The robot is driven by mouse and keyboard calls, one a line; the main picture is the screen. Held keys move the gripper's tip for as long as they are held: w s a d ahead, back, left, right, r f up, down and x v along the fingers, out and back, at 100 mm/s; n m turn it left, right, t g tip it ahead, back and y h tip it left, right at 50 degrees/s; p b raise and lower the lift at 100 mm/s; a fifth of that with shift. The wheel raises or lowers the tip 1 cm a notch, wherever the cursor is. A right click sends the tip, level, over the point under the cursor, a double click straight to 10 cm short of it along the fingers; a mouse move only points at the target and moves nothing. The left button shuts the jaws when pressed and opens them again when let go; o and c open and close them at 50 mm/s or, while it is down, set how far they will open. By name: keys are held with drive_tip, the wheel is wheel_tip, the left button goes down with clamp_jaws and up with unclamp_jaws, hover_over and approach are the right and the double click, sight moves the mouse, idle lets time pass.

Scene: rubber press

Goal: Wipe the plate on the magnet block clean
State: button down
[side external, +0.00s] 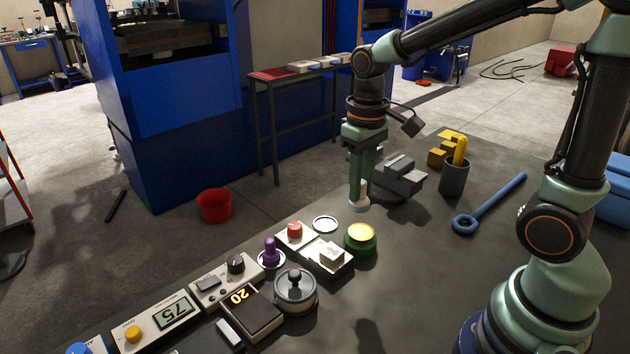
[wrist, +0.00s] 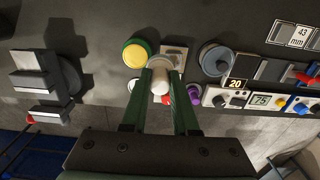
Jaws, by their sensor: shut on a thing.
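My gripper (side external: 360,196) points straight down and is shut on a small white round-ended piece (side external: 359,213). In the wrist view the white piece (wrist: 159,86) sits between the fingertips (wrist: 164,77). In the side view its lower end is close to the table; I cannot tell whether it touches. A pale block with a white piece on top (side external: 332,254) stands to the lower left of my gripper. A dark stepped block with grey faces (side external: 400,172) stands just behind and to the right. I cannot tell which one is the magnet block, and no dirt shows clearly.
A green-rimmed yellow round pot (side external: 361,236) stands in front of my gripper. A white ring (side external: 325,224) lies beside it. A lidded metal pot (side external: 295,291), purple knob (side external: 270,250) and display boxes (side external: 168,316) line the left. A grey cup (side external: 454,180) and blue rod (side external: 492,205) are right.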

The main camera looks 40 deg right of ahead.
drive_tip(key=shift+w+a+f, duration=0.1)
drive_tip(key=shift+w+f, duration=0.45)
drive_tip(key=shift+f, duration=1.25)
drive_tip(key=shift+w+a+f, duration=0.15)
drive_tip(key=shift+w+f, duration=0.35)
drive_tip(key=shift+f, duration=1.25)
drive_tip(key=shift+w+a+f, duration=0.1)
drive_tip(key=shift+w+f, duration=0.45)
drive_tip(key=shift+f, duration=1.25)
drive_tip(key=shift+a+f, duration=0.2)
drive_tip(key=shift+a, duration=0.05)
drive_tip(key=shift+s+a+f, duration=0.1)
drive_tip(key=shift+a, duration=2.2)
drive_tip(key=shift+w+d, duration=0.2)
drive_tip(key=shift+d, duration=2.4)
wheel_tip(320, 180, up, 8)
drive_tip(key=shift+s, duration=0.15)
